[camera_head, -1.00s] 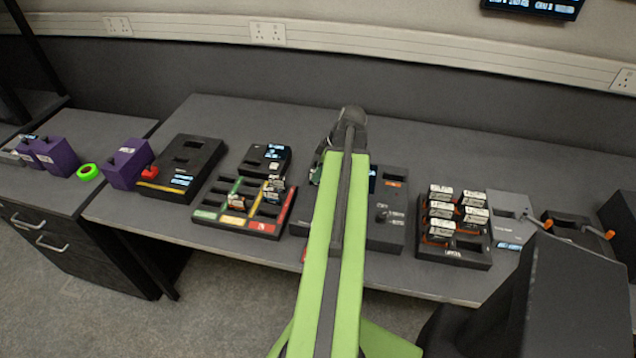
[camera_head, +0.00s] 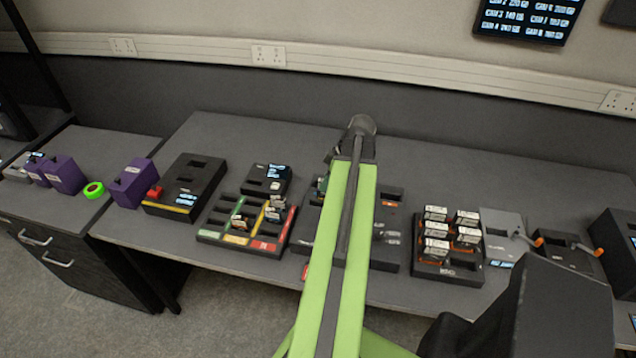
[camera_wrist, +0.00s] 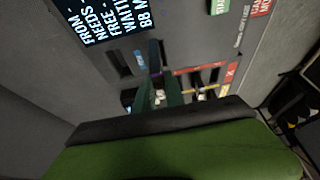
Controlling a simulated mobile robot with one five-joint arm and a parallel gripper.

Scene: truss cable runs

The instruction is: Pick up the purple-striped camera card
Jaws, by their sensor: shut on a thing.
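My gripper (camera_wrist: 158,88) shows in the wrist view just beyond the green and black arm part, its fingers close together. It is shut on a thin dark card (camera_wrist: 154,55) that stands up between the fingers, over a device face with slots. I make out no purple stripe on the cards in the tray with coloured rows (camera_head: 210,236).
A black rack of several white-labelled cards (camera_head: 447,272) stands right of my arm, with a grey device (camera_head: 503,228) beside it. Purple boxes (camera_head: 131,184) and a green tape roll (camera_head: 94,190) are at left. The desk's back strip (camera_head: 240,130) is clear.

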